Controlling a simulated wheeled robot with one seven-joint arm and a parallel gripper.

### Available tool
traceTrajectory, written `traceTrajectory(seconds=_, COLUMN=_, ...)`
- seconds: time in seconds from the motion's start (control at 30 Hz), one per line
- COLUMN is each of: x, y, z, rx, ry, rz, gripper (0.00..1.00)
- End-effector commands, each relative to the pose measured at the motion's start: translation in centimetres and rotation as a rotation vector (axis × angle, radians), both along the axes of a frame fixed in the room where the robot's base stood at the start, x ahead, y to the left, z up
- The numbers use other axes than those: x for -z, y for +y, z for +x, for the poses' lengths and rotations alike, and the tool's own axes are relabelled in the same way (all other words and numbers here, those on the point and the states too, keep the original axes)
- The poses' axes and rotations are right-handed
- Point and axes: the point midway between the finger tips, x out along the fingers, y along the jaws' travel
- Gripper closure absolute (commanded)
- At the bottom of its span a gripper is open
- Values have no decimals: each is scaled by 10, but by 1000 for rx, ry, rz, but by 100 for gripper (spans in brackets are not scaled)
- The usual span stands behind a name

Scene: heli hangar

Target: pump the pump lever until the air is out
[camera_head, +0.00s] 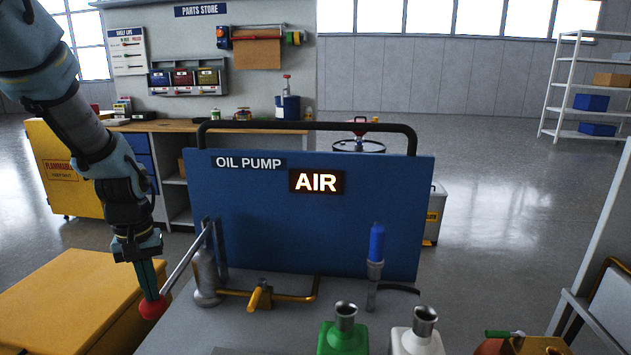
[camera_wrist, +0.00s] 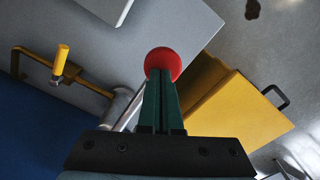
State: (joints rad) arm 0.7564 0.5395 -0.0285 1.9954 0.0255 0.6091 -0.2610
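The pump lever (camera_head: 184,262) is a grey rod ending in a red ball (camera_head: 152,307). It slopes down to the left from the top of the grey pump body (camera_head: 206,277). My gripper (camera_head: 148,284) points down at the ball from above. In the wrist view my gripper's dark green fingers (camera_wrist: 163,85) are together, with their tips against or just over the red ball (camera_wrist: 163,62); they do not appear to clasp it. The lit AIR sign (camera_head: 316,181) glows on the blue OIL PUMP panel (camera_head: 300,230).
A yellow-handled valve (camera_head: 260,296) sits on the pipe beside the pump. A blue-capped tube (camera_head: 376,250) stands to the right. Green (camera_head: 342,338) and white (camera_head: 417,339) bottles stand at the bench front. A yellow box (camera_head: 65,300) lies left of the bench, below my arm.

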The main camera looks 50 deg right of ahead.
Motion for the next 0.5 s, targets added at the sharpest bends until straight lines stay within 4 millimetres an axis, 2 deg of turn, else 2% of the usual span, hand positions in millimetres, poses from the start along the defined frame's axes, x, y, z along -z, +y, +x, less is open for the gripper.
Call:
traceTrajectory(seconds=0.03, x=-13, y=0, z=0, rx=0, ry=0, rz=0, gripper=100)
traceTrajectory(seconds=0.5, x=-77, y=0, z=0, rx=0, ry=-2, rz=-1, gripper=100)
